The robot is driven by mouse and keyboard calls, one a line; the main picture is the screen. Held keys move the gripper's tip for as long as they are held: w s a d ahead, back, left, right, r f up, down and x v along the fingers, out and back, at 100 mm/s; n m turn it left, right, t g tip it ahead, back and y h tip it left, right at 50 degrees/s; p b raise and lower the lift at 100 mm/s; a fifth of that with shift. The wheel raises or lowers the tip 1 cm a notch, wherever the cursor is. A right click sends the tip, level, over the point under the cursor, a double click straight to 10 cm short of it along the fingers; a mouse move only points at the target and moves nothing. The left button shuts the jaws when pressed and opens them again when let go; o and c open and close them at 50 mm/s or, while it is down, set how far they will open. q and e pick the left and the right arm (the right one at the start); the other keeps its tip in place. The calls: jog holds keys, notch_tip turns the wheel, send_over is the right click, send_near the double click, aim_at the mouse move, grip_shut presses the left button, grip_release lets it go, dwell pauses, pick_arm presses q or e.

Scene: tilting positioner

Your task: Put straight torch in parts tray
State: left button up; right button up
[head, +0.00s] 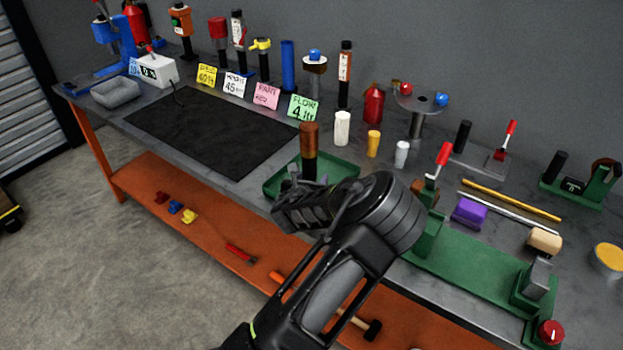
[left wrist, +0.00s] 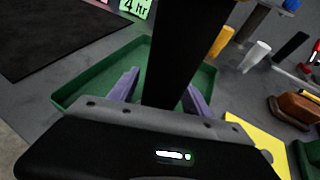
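The straight torch (head: 309,140) is an upright cylinder with a copper-brown upper part and a black lower part. In the left wrist view its dark body (left wrist: 180,50) rises between the fingers. The parts tray (head: 340,163) is a shallow green tray, also around the torch in the left wrist view (left wrist: 85,88). The torch stands over or in the tray; its lower end is hidden. My left gripper (head: 298,192) is around the torch, with a visible gap between the left finger and it. The fingers (left wrist: 160,82) look open. My right gripper is out of view.
A black mat (head: 215,130) lies left of the tray. A white cylinder (head: 342,128) and a yellow one (head: 373,144) stand behind the tray's right side. A green fixture (head: 470,265) is at right. Coloured cards (head: 266,95) stand behind.

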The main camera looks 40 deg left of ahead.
pick_arm(q)
jog(key=shift+r, duration=0.1)
jog(key=shift+r, duration=0.15)
jog(key=shift+s+d, duration=0.1)
jog(key=shift+s, duration=0.1)
jog(key=v, duration=1.1)
jog(key=shift+s+b, duration=0.25)
jog(key=shift+b, duration=0.2)
jog(key=shift+r, duration=0.1)
